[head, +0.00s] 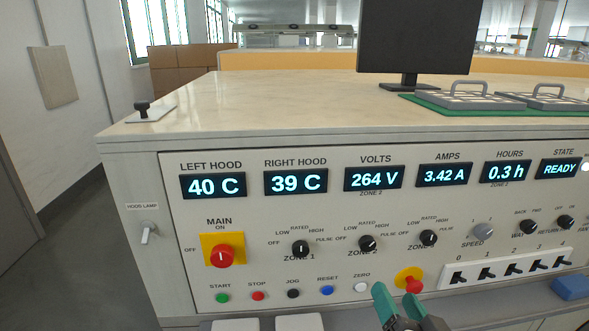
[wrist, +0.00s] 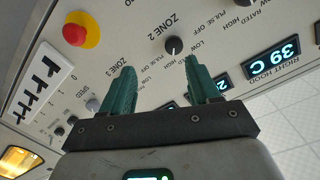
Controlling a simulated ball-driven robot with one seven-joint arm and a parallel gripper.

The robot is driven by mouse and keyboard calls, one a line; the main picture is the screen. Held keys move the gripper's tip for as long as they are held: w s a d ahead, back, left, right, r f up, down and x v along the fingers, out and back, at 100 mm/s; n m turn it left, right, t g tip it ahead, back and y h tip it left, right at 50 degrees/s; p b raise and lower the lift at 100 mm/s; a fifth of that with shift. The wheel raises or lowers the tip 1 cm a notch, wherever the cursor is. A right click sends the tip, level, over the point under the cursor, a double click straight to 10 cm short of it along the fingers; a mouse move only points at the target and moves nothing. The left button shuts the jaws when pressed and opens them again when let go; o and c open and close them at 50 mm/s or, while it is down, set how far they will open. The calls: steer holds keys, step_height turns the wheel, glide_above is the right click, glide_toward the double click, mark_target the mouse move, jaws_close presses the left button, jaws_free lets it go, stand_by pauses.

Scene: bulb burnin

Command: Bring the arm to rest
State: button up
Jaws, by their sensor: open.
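My gripper (head: 406,308) shows at the bottom of the head view, in front of the lower part of the control panel, near the red button on its yellow plate (head: 409,280). Its two green fingers are apart with nothing between them. In the wrist view my gripper (wrist: 163,85) points at the panel face, with the zone 2 knob (wrist: 173,46) beyond the gap between the fingers. I cannot tell the exact distance from the fingertips to the panel. Most of my arm is out of the head view.
The panel carries a red main switch (head: 223,256), zone knobs, several small toggle switches (head: 512,271) and coloured buttons. The displays read 40 C, 39 C, 264 V, 3.42 A, 0.3 h and READY. A monitor (head: 417,38) and handled trays (head: 482,97) stand on the bench top (head: 260,95). Floor is clear at left.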

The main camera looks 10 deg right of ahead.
steer(key=s+d+f+n+g+h+p, duration=0.1)
steer(key=s+d+f+g+p, duration=0.2)
steer(key=s+f+g, duration=0.25)
steer(key=s+d+f+n+g+p, duration=0.2)
steer(key=s+d+f+g+p, duration=0.15)
steer(key=s+f, duration=0.3)
steer(key=s+f+n+g+y+p, duration=0.1)
steer(key=s+g, duration=0.6)
steer(key=s, duration=0.8)
step_height(320, 180, down, 2)
steer(key=shift+s+f+n+p, duration=0.25)
steer(key=shift+n+p, duration=0.45)
steer(key=shift+p, duration=0.5)
